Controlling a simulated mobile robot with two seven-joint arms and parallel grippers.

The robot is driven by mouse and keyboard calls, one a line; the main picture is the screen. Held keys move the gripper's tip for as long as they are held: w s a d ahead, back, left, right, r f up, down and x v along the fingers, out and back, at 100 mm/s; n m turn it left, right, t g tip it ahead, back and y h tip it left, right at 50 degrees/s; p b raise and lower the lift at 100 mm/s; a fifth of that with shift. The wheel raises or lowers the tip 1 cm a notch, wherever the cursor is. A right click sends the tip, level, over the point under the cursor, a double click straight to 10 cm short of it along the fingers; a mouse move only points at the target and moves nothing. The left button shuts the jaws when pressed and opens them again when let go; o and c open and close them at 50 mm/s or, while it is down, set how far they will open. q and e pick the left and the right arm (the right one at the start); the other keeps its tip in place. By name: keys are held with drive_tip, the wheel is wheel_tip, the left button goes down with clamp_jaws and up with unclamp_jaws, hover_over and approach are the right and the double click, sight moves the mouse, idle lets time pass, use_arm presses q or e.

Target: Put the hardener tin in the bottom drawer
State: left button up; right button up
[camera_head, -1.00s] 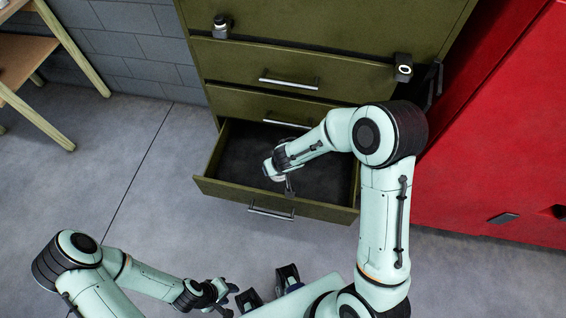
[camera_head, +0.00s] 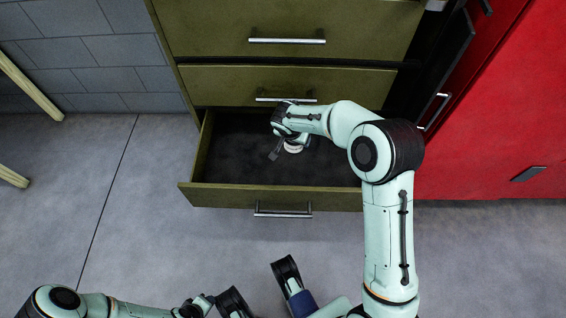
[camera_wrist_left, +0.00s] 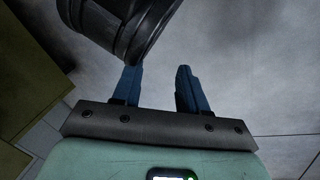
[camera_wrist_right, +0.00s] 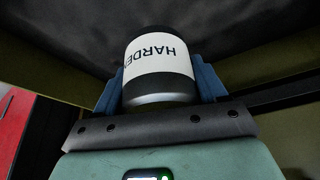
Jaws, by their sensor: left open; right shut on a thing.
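The hardener tin (camera_wrist_right: 160,62) is a small can with a white label reading "HARDE…" and a grey metal end. My right gripper (camera_wrist_right: 162,88) is shut on it, one blue finger on each side. In the head view the tin (camera_head: 293,147) shows as a pale round piece at my right gripper (camera_head: 287,145), over the bottom drawer (camera_head: 230,188). The drawer is pulled out, with a dark floor and olive walls. I cannot tell whether the tin touches the floor. My left gripper (camera_wrist_left: 158,88) is open and empty, above the grey floor, away from the cabinet.
The olive cabinet's upper drawers (camera_head: 330,84) are shut above the open one. A red cabinet (camera_head: 470,130) stands at the right. Wooden legs (camera_head: 25,85) show at the left edge. The grey floor (camera_head: 130,220) in front is clear on the left.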

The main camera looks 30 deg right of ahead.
drive_tip(key=shift+w+d+f+m+b, duration=0.25)
drive_tip(key=shift+f+m+b, duration=0.1)
drive_tip(key=shift+f, duration=0.15)
drive_tip(key=shift+w+d+f+m+b, duration=0.15)
drive_tip(key=shift+d+f+m+b, duration=0.1)
drive_tip(key=shift+f+b, duration=0.15)
drive_tip(key=shift+f+h, duration=0.3)
drive_tip(key=b, duration=0.3)
approach(285, 152)
drive_tip(key=s+d+f, duration=0.1)
drive_tip(key=d+f, duration=0.2)
drive_tip(key=s+d+f, duration=0.1)
drive_tip(key=shift+s+d+f, duration=0.25)
drive_tip(key=shift+s+f, duration=0.05)
drive_tip(key=shift+s, duration=0.05)
use_arm(q)
drive_tip(key=s+a+f+g, duration=0.1)
drive_tip(key=s+f, duration=0.2)
drive_tip(key=f, duration=0.4)
drive_tip(key=shift+s+a+g, duration=0.3)
drive_tip(key=shift+s, duration=0.05)
use_arm(e)
drive_tip(key=shift+f, duration=0.1)
drive_tip(key=shift+f, duration=0.15)
drive_tip(key=o, duration=1.2)
use_arm(q)
drive_tip(key=shift+s+f, duration=0.15)
drive_tip(key=shift+s, duration=0.2)
